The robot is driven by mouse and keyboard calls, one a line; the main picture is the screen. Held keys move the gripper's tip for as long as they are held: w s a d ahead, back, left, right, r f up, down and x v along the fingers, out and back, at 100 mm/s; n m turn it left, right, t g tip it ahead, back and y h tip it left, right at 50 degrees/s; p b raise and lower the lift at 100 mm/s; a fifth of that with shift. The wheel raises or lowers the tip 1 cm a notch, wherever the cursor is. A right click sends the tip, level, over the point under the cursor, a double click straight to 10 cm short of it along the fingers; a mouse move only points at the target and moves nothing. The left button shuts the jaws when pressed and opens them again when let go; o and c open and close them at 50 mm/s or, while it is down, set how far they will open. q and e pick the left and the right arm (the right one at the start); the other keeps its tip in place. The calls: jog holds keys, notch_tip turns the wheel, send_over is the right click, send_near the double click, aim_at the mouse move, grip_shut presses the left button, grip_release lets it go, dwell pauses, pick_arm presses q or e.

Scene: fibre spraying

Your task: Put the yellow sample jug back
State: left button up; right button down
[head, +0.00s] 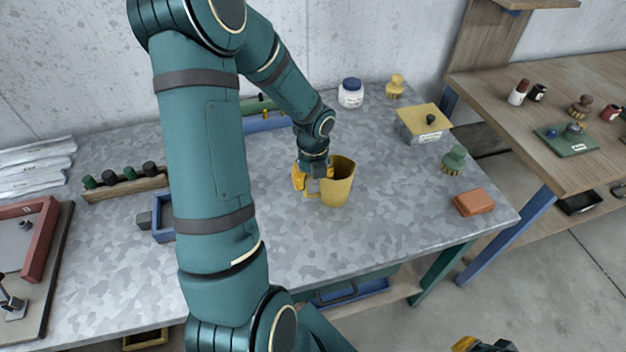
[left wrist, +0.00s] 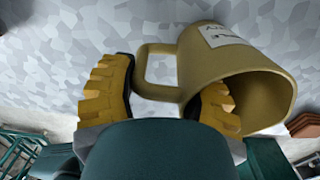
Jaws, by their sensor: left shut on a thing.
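The yellow sample jug (head: 340,186) is at the middle of the grey speckled table, its open mouth upward and its handle toward the left. I cannot tell whether its base touches the table. My left gripper (head: 308,181) is at the handle side and is shut on the jug's handle. In the left wrist view the jug (left wrist: 232,68) shows a white label, and its handle lies between the yellow fingers of my left gripper (left wrist: 160,95). My right gripper (head: 482,346) shows only partly at the bottom edge; its opening is hidden.
A yellow-lidded box (head: 423,121), a green brush (head: 455,160) and orange-brown blocks (head: 474,202) stand to the right. A white jar (head: 351,93) and a yellow brush (head: 396,86) stand behind. The table's front middle is clear.

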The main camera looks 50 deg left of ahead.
pick_arm(q)
jog(key=shift+f, duration=0.1)
jog(key=o, duration=1.3)
jog(key=shift+c, duration=0.2)
jog(key=shift+r, duration=0.6)
notch_tip(320, 180, up, 11)
jog(key=p, duration=0.2)
